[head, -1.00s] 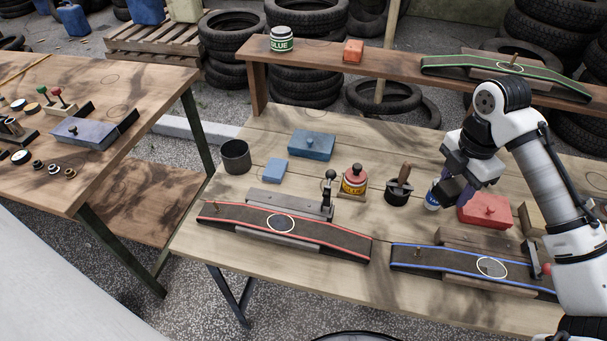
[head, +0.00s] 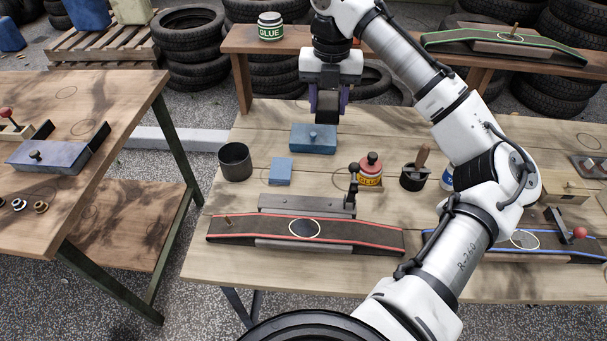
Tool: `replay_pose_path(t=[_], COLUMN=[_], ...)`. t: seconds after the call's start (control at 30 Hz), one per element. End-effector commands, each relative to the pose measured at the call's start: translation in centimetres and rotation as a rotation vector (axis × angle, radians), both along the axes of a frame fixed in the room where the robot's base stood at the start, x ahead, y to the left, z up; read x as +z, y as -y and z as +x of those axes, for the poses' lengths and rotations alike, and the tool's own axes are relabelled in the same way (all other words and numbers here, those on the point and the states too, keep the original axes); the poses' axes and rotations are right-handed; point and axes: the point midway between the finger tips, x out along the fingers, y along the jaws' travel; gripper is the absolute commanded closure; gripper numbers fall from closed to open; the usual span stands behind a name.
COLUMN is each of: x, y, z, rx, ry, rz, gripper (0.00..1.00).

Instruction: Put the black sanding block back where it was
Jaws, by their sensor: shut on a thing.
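My gripper (head: 327,112) points down over the back of the workbench, just behind and above the blue lidded box (head: 313,140). Its purple-grey fingers are shut on a dark block (head: 328,99), which looks like the black sanding block. The fingers partly hide it, and I cannot tell whether it touches anything below. A light blue block (head: 281,171) lies on the bench in front of the blue box, inside a faint drawn outline.
A dark cup (head: 235,161), a red-capped glue bottle (head: 370,172) and a brush pot (head: 414,172) stand on the bench. A red-edged belt (head: 305,236) lies in front. The raised shelf (head: 240,42) behind holds a glue jar (head: 270,26). My arm covers the bench's right-centre.

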Motion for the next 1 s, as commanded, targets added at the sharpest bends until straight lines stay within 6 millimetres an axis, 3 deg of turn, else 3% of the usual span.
replay_pose_path(t=[0.17,0.6,1.0], x=[-2.7,-13.3,-17.1], y=[-0.1,-0.1,-0.1], z=[-0.1,-0.1,0.0], rx=[0.012,0.008,0.007], ry=[-0.005,-0.005,-0.002], rz=[0.005,0.005,0.001], gripper=[0.79,0.79,0.79])
